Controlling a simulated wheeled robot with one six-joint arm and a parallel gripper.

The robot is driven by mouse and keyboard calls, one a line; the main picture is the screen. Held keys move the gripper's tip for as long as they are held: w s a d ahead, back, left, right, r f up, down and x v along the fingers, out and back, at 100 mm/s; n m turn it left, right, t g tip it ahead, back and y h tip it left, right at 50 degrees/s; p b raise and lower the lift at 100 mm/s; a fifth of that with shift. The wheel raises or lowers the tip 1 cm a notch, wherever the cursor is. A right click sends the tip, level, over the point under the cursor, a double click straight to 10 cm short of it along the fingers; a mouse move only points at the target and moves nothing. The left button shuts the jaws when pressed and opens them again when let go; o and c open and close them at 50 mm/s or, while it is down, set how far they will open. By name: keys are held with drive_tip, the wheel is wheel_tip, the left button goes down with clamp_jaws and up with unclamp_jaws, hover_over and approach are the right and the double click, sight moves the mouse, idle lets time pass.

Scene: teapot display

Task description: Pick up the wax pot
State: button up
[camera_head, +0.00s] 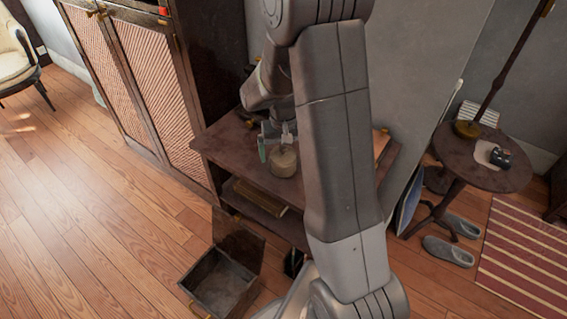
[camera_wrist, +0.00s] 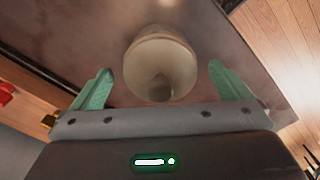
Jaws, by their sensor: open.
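The wax pot is a small pale beige round pot (camera_head: 284,161) on the dark wooden shelf table (camera_head: 225,143), partly beside my arm in the head view. In the wrist view the pot (camera_wrist: 160,66) shows from above, with a darker round spot at its near side. My gripper (camera_wrist: 160,82) is open, with one green finger on each side of the pot and a visible gap to both. In the head view my gripper (camera_head: 275,146) is at the pot, and my arm hides part of the table.
A tall cabinet (camera_head: 155,80) stands left of the table. An open dark box (camera_head: 218,285) lies on the floor in front. A round side table (camera_head: 480,165) with a lamp stands at right, with slippers (camera_head: 448,250) below. The floor at left is clear.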

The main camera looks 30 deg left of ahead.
wheel_tip(320, 180, down, 3)
drive_tip(key=shift+r, duration=0.2)
drive_tip(key=c, duration=1.3)
drive_tip(key=shift+r, duration=0.1)
drive_tip(key=shift+c, duration=0.3)
